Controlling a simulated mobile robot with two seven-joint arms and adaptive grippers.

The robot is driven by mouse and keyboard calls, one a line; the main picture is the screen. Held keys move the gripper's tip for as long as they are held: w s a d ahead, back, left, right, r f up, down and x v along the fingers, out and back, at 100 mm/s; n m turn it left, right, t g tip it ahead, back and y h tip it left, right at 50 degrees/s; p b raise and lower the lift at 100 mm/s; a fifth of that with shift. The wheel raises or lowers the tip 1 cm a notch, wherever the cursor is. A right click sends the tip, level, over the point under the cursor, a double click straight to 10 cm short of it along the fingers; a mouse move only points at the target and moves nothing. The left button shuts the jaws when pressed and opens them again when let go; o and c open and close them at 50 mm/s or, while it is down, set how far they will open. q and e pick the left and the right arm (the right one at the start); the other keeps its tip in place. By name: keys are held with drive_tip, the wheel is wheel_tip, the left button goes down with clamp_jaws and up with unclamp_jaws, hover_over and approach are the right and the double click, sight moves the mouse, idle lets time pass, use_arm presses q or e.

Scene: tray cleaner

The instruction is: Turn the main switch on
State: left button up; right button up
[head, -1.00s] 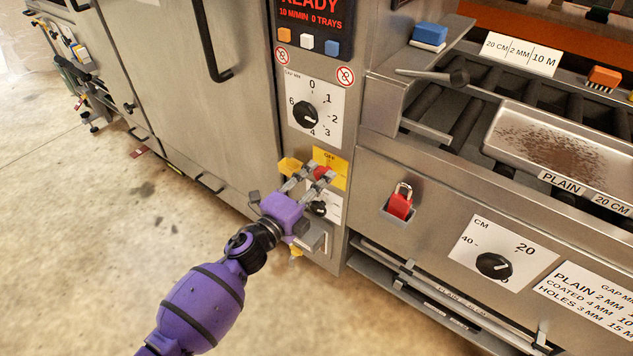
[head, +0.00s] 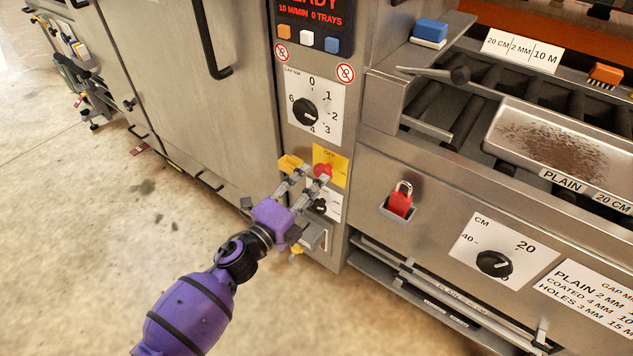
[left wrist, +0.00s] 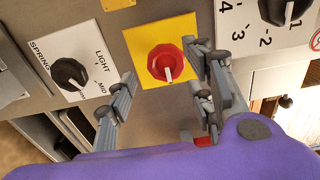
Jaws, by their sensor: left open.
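The main switch is a red knob (head: 322,171) on a yellow plate (head: 331,155) marked OFF, low on the steel column. In the left wrist view the red knob (left wrist: 163,58) faces me with a pale pointer mark, on its yellow plate (left wrist: 141,39). My left gripper (head: 310,177) is open in front of the plate, its fingers partly covering it. In the left wrist view the open fingers (left wrist: 161,68) lie to either side of the knob, the right one closer. I see nothing between them. Contact cannot be told. My right gripper is not in view.
A black SPRING/LIGHT/MID knob (left wrist: 70,74) sits beside the plate. A gap dial (head: 305,113) and display (head: 315,15) are above. A red padlock (head: 400,200) hangs to the right. A yellow part (head: 290,163) juts out at left. Open floor lies left.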

use_arm(q)
drive_tip(key=v, duration=0.9)
drive_tip(key=shift+f, duration=0.1)
